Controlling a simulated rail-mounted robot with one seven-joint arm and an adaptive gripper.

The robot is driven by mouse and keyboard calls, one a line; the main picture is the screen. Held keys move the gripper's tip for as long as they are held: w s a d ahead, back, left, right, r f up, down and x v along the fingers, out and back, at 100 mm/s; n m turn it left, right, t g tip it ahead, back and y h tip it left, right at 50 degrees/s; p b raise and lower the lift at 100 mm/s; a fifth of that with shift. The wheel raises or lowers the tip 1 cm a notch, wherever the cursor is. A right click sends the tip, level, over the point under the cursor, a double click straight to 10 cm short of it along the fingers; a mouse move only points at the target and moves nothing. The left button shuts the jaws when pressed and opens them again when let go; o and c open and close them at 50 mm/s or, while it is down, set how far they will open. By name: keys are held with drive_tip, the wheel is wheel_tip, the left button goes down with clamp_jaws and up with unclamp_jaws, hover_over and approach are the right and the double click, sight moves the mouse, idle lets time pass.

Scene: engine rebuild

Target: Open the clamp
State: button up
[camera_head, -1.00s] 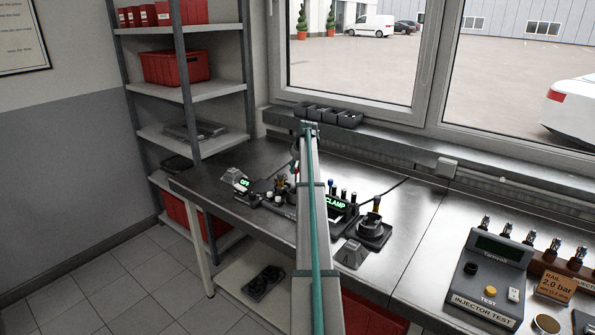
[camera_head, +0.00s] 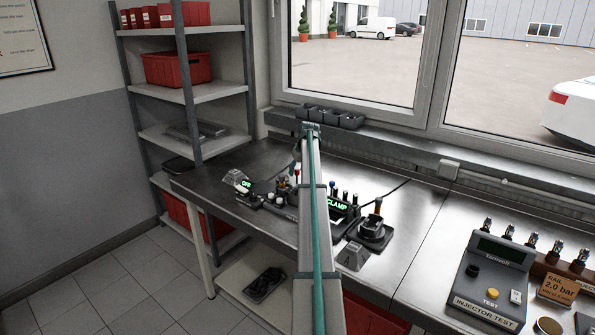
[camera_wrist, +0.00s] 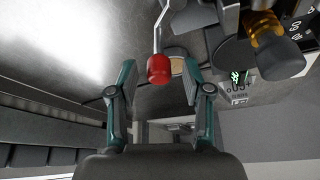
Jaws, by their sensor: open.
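In the wrist view a red knob (camera_wrist: 159,69) sits at the end of a thin metal lever (camera_wrist: 158,28). My gripper (camera_wrist: 158,78) is open, with one finger on either side of the knob. I see gaps between the knob and both fingers. In the head view a lit green CLAMP sign (camera_head: 342,204) shows just right of my arm, on the bench. My arm hides part of the clamp area there, and the clamp's jaw cannot be made out.
An amber-and-black part (camera_wrist: 272,38) stands close to my right finger in the wrist view. A dark fixture (camera_head: 372,246) with a cup stands right of the sign. A lit OFF sign (camera_head: 246,183) is left of my arm. An injector tester (camera_head: 489,285) stands at right.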

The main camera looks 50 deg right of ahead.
drive_tip(key=v, duration=1.2)
